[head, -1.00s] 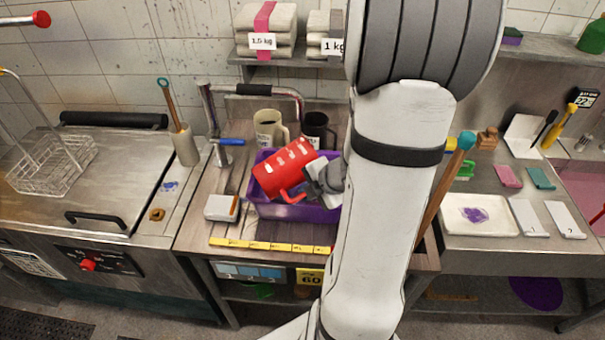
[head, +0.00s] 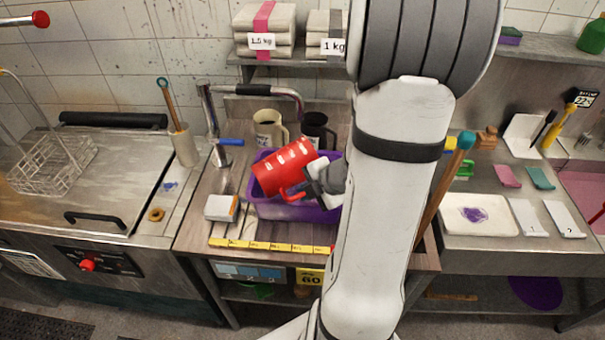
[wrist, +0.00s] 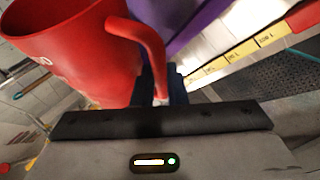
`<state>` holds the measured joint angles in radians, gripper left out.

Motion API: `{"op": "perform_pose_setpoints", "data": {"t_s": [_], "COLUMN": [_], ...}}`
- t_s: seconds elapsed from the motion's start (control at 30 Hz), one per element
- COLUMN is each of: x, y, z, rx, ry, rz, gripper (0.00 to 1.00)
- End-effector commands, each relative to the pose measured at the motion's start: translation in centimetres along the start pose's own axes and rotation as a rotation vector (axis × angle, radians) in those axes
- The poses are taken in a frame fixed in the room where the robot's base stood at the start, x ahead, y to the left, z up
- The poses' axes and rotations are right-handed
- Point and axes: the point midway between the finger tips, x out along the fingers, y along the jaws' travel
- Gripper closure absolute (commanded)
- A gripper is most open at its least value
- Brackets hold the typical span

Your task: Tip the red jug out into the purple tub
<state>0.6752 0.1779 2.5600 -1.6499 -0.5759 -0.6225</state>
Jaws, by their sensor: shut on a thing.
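The red jug (head: 283,167) is held tilted over the purple tub (head: 297,212) in the head view, its open end toward the lower left. My gripper (head: 312,186) is at the jug's right side, shut on its handle. In the wrist view the red jug (wrist: 75,50) fills the upper left, with its handle (wrist: 150,48) running down between the fingers (wrist: 165,88). Part of the purple tub (wrist: 200,30) shows behind. The tub's inside is mostly hidden by the jug and gripper, and I cannot see any liquid pouring.
A cream jug (head: 267,127) and a dark jug (head: 314,130) stand behind the tub. A yellow marked strip (head: 265,245) runs along the counter's front edge.

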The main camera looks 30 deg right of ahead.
Motion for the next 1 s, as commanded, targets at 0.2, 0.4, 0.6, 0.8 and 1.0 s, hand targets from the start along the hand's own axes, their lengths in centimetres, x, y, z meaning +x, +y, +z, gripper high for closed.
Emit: {"op": "perform_pose_setpoints", "data": {"t_s": [0.2,0.4,0.6,0.8,1.0], "x": [0.05,0.06,0.08,0.08,0.06], "y": [0.04,0.07,0.08,0.1,0.14], "z": [0.0,-0.03,-0.05,-0.07,-0.06], "rx": [0.007,0.012,0.016,0.021,0.029], "ry": [0.006,0.011,0.014,0.019,0.024], "rz": [0.007,0.011,0.014,0.018,0.023], "gripper": [1.0,1.0,1.0,1.0,1.0]}}
